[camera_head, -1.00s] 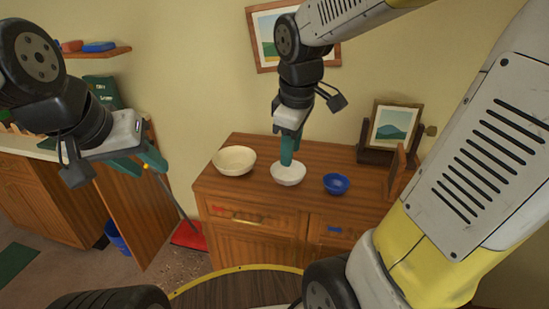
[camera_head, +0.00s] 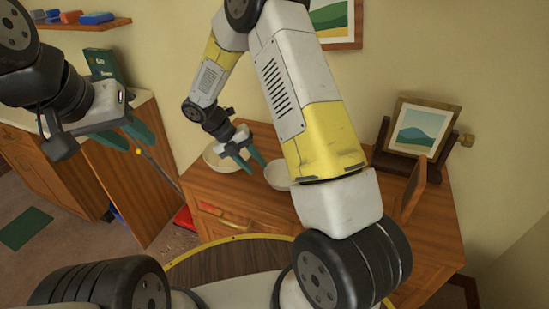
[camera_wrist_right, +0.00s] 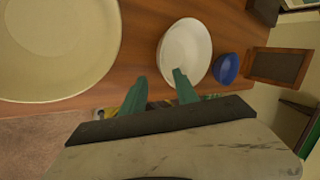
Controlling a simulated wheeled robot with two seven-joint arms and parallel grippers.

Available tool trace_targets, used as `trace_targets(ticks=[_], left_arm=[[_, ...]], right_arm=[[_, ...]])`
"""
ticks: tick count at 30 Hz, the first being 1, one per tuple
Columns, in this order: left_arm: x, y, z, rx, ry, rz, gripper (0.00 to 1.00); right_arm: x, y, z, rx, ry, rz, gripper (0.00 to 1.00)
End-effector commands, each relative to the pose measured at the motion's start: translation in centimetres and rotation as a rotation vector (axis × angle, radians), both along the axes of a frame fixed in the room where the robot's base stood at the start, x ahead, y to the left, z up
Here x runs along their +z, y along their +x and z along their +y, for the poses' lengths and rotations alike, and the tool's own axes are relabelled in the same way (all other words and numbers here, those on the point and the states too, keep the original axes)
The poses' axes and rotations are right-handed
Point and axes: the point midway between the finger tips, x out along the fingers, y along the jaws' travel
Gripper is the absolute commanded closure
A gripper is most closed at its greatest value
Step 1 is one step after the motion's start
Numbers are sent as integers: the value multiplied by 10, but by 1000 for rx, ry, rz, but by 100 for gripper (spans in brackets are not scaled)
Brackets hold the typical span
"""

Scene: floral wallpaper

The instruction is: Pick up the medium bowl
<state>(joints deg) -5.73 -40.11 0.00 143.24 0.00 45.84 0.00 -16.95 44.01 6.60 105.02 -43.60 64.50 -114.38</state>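The medium bowl (camera_head: 277,177) is white and stands upright on the wooden cabinet, between a larger cream bowl (camera_head: 213,159) and a small blue bowl (camera_wrist_right: 226,68). In the right wrist view the white bowl (camera_wrist_right: 187,48) is ahead of the fingers, and one fingertip overlaps its near edge; contact cannot be told. My right gripper (camera_head: 251,161) is open and empty, beside the white bowl and near the cream bowl (camera_wrist_right: 45,50). My arm hides part of the white bowl and all of the blue bowl in the head view. My left gripper (camera_head: 133,137) is open and empty, left of the cabinet.
The wooden cabinet (camera_head: 213,191) carries the bowls. A framed picture (camera_head: 420,130) on a stand is at its right end. A wall shelf (camera_head: 85,25) is at upper left. A wooden counter (camera_head: 50,177) and a red object (camera_head: 186,217) on the floor are at left.

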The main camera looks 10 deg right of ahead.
Motion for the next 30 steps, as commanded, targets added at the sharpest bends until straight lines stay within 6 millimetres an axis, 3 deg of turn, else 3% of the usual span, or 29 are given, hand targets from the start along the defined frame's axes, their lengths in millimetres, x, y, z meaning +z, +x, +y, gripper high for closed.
trace_targets(ticks=[14,23,28,30], left_arm=[[0,0,0,0,0,0,64],[0,0,0,0,0,0,64],[0,0,0,0,0,0,64],[0,0,0,0,0,0,64]], right_arm=[[-51,3,-36,-5,0,-1,64],[-55,2,-39,-6,1,-2,64],[-55,2,-39,-6,1,-2,97],[-54,3,-39,-6,0,-3,100]])
